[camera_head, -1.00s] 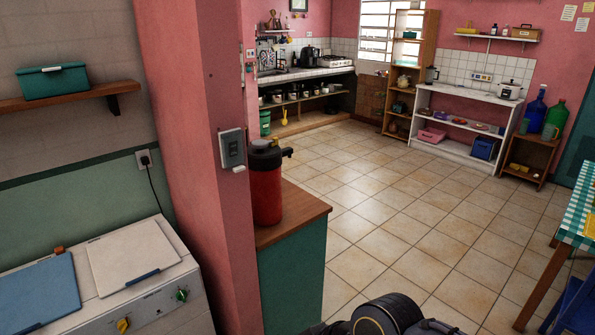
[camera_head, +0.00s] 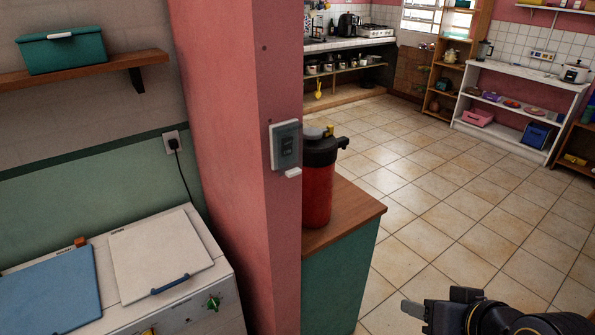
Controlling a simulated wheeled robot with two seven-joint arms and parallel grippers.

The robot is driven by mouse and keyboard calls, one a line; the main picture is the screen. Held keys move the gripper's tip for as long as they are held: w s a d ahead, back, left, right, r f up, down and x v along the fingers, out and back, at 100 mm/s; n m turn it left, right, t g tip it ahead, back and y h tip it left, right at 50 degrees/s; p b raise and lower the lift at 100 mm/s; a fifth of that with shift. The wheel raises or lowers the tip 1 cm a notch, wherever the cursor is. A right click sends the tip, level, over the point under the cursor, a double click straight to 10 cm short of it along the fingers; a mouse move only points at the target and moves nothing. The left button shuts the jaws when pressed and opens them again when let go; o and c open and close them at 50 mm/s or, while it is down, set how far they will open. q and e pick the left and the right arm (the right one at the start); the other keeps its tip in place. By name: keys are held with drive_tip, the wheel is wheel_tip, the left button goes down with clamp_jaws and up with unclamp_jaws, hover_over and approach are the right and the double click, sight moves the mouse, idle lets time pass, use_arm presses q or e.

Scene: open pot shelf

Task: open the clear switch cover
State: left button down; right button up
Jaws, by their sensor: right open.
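The switch box with its clear cover (camera_head: 286,146) is on the pink pillar, near the middle of the picture. The cover looks shut, lying flat over the dark switch plate, with a small white tab (camera_head: 293,172) at its lower edge. My right gripper (camera_head: 430,312) is at the bottom right, below and to the right of the switch and well apart from it. It is open, with nothing seen between its fingers. My left gripper is not in view.
A red and black dispenser (camera_head: 319,190) stands on the wood-topped counter (camera_head: 352,215) just right of the pillar. A white washer with a lid (camera_head: 160,252) is at lower left, below a shelf (camera_head: 85,82) with a green box. The tiled floor (camera_head: 440,205) is open at right.

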drive_tip(key=w+a+r+n+t+y+b, duration=0.1)
drive_tip(key=w+a+r+n+t, duration=0.15)
drive_tip(key=w, duration=0.35)
drive_tip(key=w+a+r+n+t+y+b, duration=0.1)
drive_tip(key=w+a+r, duration=0.15)
drive_tip(key=w, duration=0.25)
drive_tip(key=n+t+y, duration=0.2)
drive_tip(key=n+y, duration=0.2)
drive_tip(key=y, duration=0.1)
approach(296, 174)
drive_tip(key=shift+t+y, duration=0.25)
drive_tip(key=shift+y, duration=0.05)
drive_tip(key=x, duration=0.3)
drive_tip(key=p+x, duration=0.1)
drive_tip(key=x, duration=0.3)
drive_tip(key=shift+w+a+f, duration=0.15)
drive_tip(key=shift+w+f, duration=0.05)
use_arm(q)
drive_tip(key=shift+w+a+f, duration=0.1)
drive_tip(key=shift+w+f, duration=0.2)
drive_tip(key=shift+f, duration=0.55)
use_arm(e)
drive_tip(key=shift+w+a, duration=0.2)
drive_tip(key=shift+w, duration=0.1)
drive_tip(key=shift+c, duration=0.3)
clamp_jaws()
